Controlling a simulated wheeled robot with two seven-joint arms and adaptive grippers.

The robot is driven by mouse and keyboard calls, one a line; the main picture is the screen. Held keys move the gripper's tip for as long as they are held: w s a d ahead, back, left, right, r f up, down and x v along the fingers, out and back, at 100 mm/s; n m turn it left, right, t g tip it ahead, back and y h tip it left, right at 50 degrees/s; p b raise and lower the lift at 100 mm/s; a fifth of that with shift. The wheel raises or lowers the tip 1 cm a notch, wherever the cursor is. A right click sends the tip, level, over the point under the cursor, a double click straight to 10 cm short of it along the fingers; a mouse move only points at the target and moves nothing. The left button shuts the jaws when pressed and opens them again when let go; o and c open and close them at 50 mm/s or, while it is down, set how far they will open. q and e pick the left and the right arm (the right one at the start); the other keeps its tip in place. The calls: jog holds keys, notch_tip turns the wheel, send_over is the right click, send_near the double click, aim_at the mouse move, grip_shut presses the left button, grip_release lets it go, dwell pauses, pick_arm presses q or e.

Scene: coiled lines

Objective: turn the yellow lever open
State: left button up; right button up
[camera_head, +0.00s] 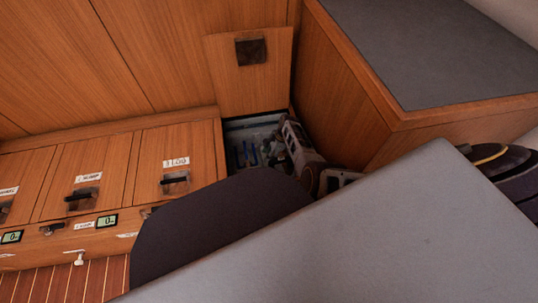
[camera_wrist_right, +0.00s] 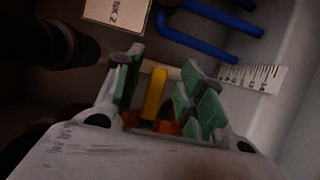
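The yellow lever (camera_wrist_right: 154,96) stands between the two green-padded fingers of my right gripper (camera_wrist_right: 166,80) in the right wrist view. Gaps show on both sides of the lever, so the gripper is open around it and not clamped. The orange parts (camera_wrist_right: 168,127) at the lever's foot are partly hidden by the gripper. In the head view my right gripper (camera_head: 288,150) reaches down into the open compartment (camera_head: 236,124) in the wooden bench; the lever cannot be made out there. My left gripper is not in view.
Blue pipes (camera_wrist_right: 212,44) and a ruler-like scale (camera_wrist_right: 252,78) lie beyond the fingers, with a printed label (camera_wrist_right: 116,12) at upper left. A raised wooden lid (camera_head: 252,85) stands behind the compartment. A wooden cabinet (camera_head: 338,105) rises close on the right. Closed lids (camera_head: 177,155) lie left.

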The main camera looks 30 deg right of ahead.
grip_shut()
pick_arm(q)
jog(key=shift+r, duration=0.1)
pick_arm(e)
jog(key=shift+w, duration=0.1)
dwell(0.4)
pick_arm(q)
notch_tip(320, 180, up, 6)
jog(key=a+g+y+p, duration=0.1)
jog(key=p, duration=0.2)
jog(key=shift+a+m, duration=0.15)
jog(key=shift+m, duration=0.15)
pick_arm(e)
jog(key=w+d+m+t+h, duration=0.2)
jog(key=w+d+m+t, duration=0.1)
jog(key=m, duration=0.7)
jog(key=shift+w+d, duration=0.8)
jog(key=shift+w, duration=0.3)
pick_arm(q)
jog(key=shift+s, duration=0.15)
pick_arm(e)
jog(key=shift+m, duration=0.3)
